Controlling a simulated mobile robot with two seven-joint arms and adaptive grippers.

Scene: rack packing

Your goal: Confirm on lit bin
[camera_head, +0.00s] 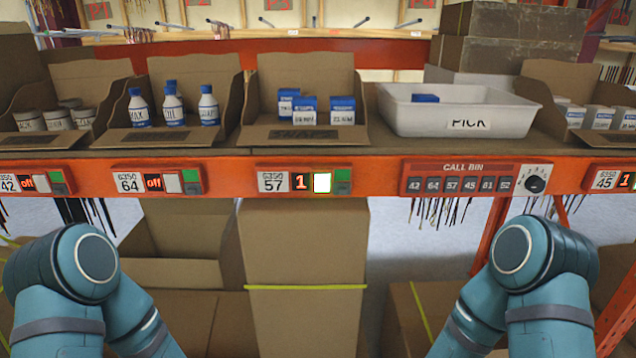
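The lit bin is the cardboard bin (276,128) at the middle of the shelf, with several small blue and white boxes (303,110) in it. Below it on the orange beam is panel 57 (273,182), which shows a red 1. Its square button (322,182) glows white with a green edge. A darker green key (343,182) sits to its right. Panel 64 (129,183) reads "off" and its button is unlit. My two teal arms show at the lower left and lower right. Neither gripper is in the picture.
A white PICK tote (459,121) with a blue box (425,98) in it stands right of the lit bin. A CALL BIN panel (460,180) with a black knob (535,183) is below it. Large cardboard boxes (305,262) stand under the beam. Bins of bottles (171,103) and jars sit left.

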